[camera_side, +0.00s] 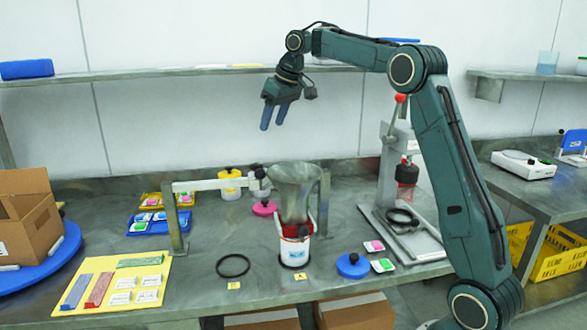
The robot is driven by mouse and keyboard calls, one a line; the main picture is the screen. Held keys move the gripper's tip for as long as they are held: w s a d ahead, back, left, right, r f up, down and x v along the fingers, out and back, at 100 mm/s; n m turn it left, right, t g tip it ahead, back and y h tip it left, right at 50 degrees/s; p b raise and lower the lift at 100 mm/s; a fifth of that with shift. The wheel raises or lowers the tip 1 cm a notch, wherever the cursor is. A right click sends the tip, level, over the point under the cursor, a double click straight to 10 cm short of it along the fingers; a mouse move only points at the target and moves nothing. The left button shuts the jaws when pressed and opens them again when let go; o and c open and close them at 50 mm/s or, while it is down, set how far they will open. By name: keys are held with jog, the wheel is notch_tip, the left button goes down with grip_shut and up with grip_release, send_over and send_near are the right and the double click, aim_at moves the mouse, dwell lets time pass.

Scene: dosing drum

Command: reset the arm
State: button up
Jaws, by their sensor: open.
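My gripper (274,117) hangs in the air above the back of the bench, fingers pointing down. Its two blue-grey fingers are apart with nothing between them. My arm reaches from the right front up and over to the left, clear of the bench objects. Below and to the right of the gripper, a grey metal hopper-like drum (293,190) sits in a frame with a crossbar, above a white bucket (295,245) with red at its top.
A press stand (391,150) with a red-knobbed lever stands right of the drum. Trays (158,222), a yellow board (75,300) and a cardboard box (28,225) are at left. A black ring (233,265) and a blue lid (353,265) lie in front. A shelf (180,71) runs behind.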

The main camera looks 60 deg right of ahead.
jog(key=s+a+r, duration=0.3)
jog(key=s+a, duration=1.2)
jog(key=s, duration=0.1)
jog(key=s+a+f, duration=0.2)
jog(key=s+f, duration=0.3)
jog(key=s, duration=0.4)
jog(key=s+a+f+t, duration=0.1)
jog(key=s+a+f, duration=0.1)
jog(key=s+f, duration=0.4)
jog(key=s, duration=0.4)
jog(key=shift+s+f, duration=0.25)
jog(key=shift+s, duration=0.05)
